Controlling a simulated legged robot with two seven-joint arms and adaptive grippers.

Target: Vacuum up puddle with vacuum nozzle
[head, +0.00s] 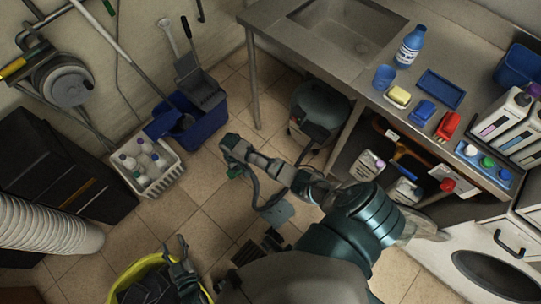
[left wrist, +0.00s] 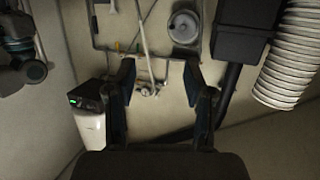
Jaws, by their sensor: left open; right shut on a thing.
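My right gripper (head: 240,168) is at the end of the arm that reaches over the floor in the head view. It is shut on the vacuum nozzle, which is mostly hidden. A dark curved piece runs down from it towards a flat grey-blue shape (head: 279,213) low over the tiles. I cannot tell whether this shape is the nozzle's foot or the puddle. No other puddle shows clearly. My left gripper (head: 186,268) is open and empty near a yellow bucket. Its spread fingers also show in the left wrist view (left wrist: 162,88), with the wall behind them.
A dark drum-shaped machine (head: 318,108) stands under the sink counter (head: 270,22). A white crate of bottles (head: 146,166) and a blue bucket (head: 198,125) stand by the wall. The yellow bucket (head: 122,279) is at the bottom left. Bare tiles lie between them.

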